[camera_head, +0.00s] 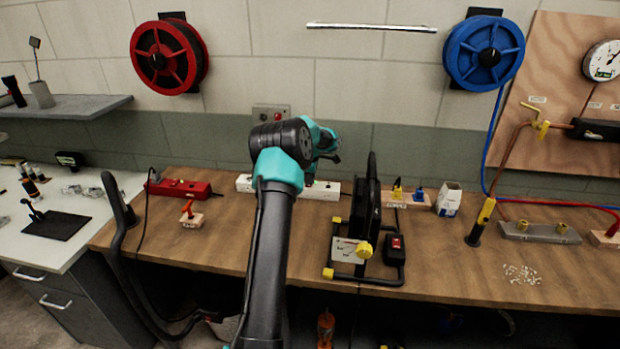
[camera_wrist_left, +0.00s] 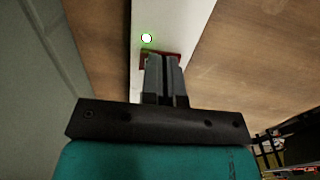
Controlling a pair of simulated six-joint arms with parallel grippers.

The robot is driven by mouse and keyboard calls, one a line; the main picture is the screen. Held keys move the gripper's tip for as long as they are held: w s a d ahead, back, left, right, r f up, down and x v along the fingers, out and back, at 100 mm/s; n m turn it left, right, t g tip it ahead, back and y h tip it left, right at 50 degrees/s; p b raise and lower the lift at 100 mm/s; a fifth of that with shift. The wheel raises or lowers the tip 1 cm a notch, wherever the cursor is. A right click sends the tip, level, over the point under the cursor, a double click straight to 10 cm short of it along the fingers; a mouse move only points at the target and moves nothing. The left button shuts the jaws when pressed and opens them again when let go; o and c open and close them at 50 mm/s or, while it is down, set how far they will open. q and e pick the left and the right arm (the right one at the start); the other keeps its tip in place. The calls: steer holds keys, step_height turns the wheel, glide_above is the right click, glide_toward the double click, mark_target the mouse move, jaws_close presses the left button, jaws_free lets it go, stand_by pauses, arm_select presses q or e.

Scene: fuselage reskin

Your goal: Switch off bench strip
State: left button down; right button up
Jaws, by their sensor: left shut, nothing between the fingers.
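The bench strip (camera_head: 326,190) is a long white power strip lying along the back of the wooden bench. My left arm covers its middle in the head view. In the left wrist view the white strip (camera_wrist_left: 178,18) carries a glowing green lamp (camera_wrist_left: 147,38) and a red switch (camera_wrist_left: 146,57). My left gripper (camera_wrist_left: 165,62) is shut and empty, with its fingertips over the red switch and covering most of it. I cannot tell whether they touch it. In the head view the fingertips are hidden behind the arm. My right gripper is not in view.
A red power strip (camera_head: 179,188) lies to the left on the bench. A black cable reel stand (camera_head: 366,225) stands just right of my arm. A small white box (camera_head: 448,199) and a black and yellow tool (camera_head: 481,222) stand farther right.

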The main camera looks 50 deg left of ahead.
arm_select(q)
steer(key=shift+s+d+f, duration=0.15)
steer(key=shift+d+f, duration=0.05)
steer(key=shift+d, duration=0.1)
steer(key=shift+r, duration=0.1)
step_height(320, 180, up, 14)
steer(key=shift+s+d, duration=0.2)
steer(key=shift+s, duration=0.05)
stand_by(0.4)
steer(key=shift+r, duration=0.15)
steer(key=shift+a+r+t+y, duration=0.1)
steer(key=shift+a+t+y, duration=0.2)
stand_by(0.3)
steer(key=f, duration=0.4)
steer(key=w+f, duration=0.1)
steer(key=f, duration=0.4)
steer(key=a+f, duration=0.1)
steer(key=f, duration=0.4)
steer(key=shift+w+a, duration=0.1)
steer(key=shift+w, duration=0.05)
